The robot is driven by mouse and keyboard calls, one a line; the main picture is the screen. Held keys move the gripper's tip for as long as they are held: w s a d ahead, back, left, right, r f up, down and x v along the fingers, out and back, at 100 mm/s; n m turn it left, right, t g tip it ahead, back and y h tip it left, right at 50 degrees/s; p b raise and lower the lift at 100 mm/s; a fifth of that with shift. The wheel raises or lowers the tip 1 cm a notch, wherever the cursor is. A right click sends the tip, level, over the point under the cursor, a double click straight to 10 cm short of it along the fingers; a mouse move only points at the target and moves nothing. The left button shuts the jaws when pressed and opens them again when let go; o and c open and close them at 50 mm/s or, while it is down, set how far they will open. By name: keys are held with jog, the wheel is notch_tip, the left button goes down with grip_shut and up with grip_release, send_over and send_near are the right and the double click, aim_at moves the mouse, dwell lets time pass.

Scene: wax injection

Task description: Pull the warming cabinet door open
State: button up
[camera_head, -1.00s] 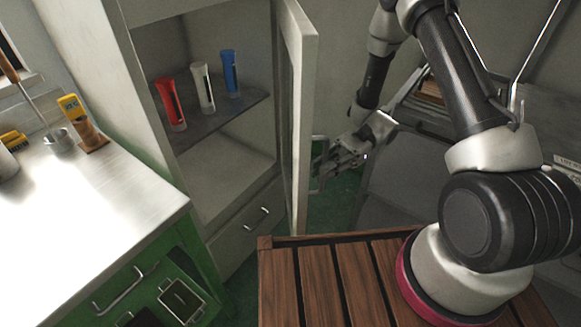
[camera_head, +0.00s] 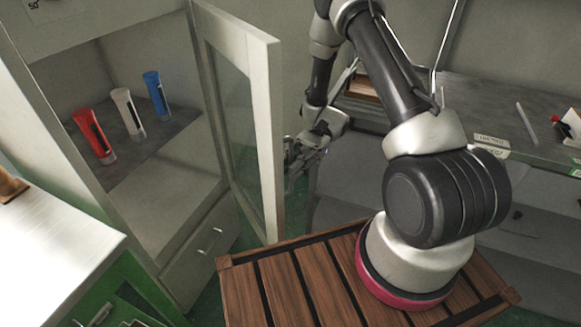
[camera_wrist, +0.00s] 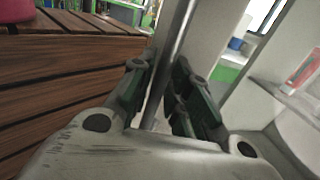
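The warming cabinet (camera_head: 175,195) stands open at the left in the head view. Its white-framed glass door (camera_head: 264,130) is swung outward, on the right side of the opening. My gripper (camera_head: 294,152) is at the outer face of the door near its free edge, at the handle, which is mostly hidden there. In the wrist view my gripper (camera_wrist: 160,85) has one finger on each side of the upright metal handle bar (camera_wrist: 172,55), closed around it. Contact on each finger is hard to see exactly.
Red (camera_head: 95,136), white (camera_head: 128,113) and blue (camera_head: 156,95) tubes stand on the cabinet shelf. A metal-topped green counter (camera_head: 60,240) is at the left. My slatted wooden deck (camera_head: 290,285) lies before the door. A grey bench (camera_head: 480,110) stands at the right.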

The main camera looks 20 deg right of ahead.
jog(key=shift+o, duration=0.6)
notch_tip(320, 180, up, 10)
jog(key=shift+w+r, duration=0.1)
jog(key=shift+a+r, duration=0.1)
jog(key=shift+r, duration=0.15)
jog(key=v, duration=0.9)
jog(key=shift+w+a+f, duration=0.2)
jog(key=shift+w+a, duration=0.1)
jog(key=shift+a, duration=0.05)
jog(key=shift+c, duration=0.2)
